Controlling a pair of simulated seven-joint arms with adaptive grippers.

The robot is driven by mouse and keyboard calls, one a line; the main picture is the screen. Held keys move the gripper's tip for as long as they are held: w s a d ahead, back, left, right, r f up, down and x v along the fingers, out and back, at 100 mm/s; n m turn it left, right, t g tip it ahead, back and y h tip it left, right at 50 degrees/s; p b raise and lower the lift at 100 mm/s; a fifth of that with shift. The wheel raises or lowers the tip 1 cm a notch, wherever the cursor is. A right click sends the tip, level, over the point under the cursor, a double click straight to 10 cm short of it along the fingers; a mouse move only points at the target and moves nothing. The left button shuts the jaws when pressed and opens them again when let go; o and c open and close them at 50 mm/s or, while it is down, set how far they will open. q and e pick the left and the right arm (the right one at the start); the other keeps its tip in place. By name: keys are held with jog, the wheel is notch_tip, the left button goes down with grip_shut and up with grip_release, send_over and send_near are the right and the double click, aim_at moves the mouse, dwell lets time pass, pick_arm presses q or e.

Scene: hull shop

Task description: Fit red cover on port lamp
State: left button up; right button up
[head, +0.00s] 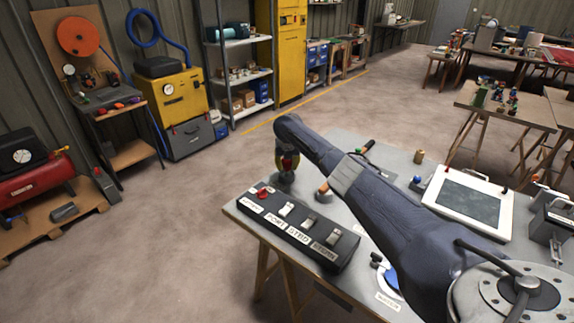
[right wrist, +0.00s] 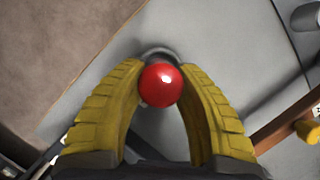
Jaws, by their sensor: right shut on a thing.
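My right gripper (head: 288,168) reaches over the table's far left corner, pointing down. Its yellow fingers are shut on the round, glossy red cover (right wrist: 160,85), which sits between the fingertips in the right wrist view. In the head view the fingers and wrist hide most of the cover. A grey round base (head: 286,180), apparently the port lamp, stands directly under the gripper; a grey metal rim (right wrist: 158,52) shows just behind the cover. I cannot tell whether cover and lamp touch. My left gripper is not in view.
A black switch box (head: 298,232) with a red switch guard and labels including PORT and STBD lies near the table's left edge. A wooden-handled tool (right wrist: 285,127) lies right of the gripper. A white-framed panel (head: 465,200) and a blue round part (head: 390,279) lie farther right.

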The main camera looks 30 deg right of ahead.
aim_at(287, 170)
jog(key=shift+f, duration=1.65)
dwell(2.2)
jog(key=o, duration=1.5)
jog(key=shift+r, duration=0.1)
jog(key=shift+r, duration=3.85)
jog(key=shift+a, duration=0.1)
